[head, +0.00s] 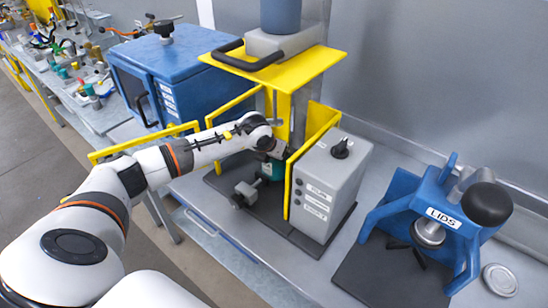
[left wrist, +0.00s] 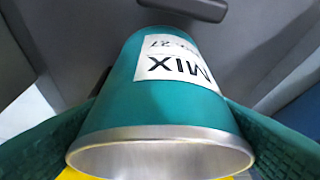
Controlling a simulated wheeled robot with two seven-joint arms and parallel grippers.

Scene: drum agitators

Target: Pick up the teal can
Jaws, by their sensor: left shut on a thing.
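The teal can (head: 272,169) stands between the yellow guards of a mixer, in the head view. Only part of it shows below my left gripper (head: 268,153), whose arm reaches in from the left. In the left wrist view the can (left wrist: 170,108) fills the middle, with a silver rim and a white label reading MIX. The teal finger pads of my left gripper (left wrist: 162,122) lie against both its sides, shut on it. Whether the can's base touches the mixer's plate cannot be told. My right gripper is not in view.
Yellow guards (head: 310,150) and an overhead yellow plate (head: 285,68) surround the can closely. A dark clamp (head: 247,191) sits in front. A grey control box (head: 328,188) is to the right, then a blue LIDS press (head: 440,215). A blue cabinet (head: 180,80) stands behind left.

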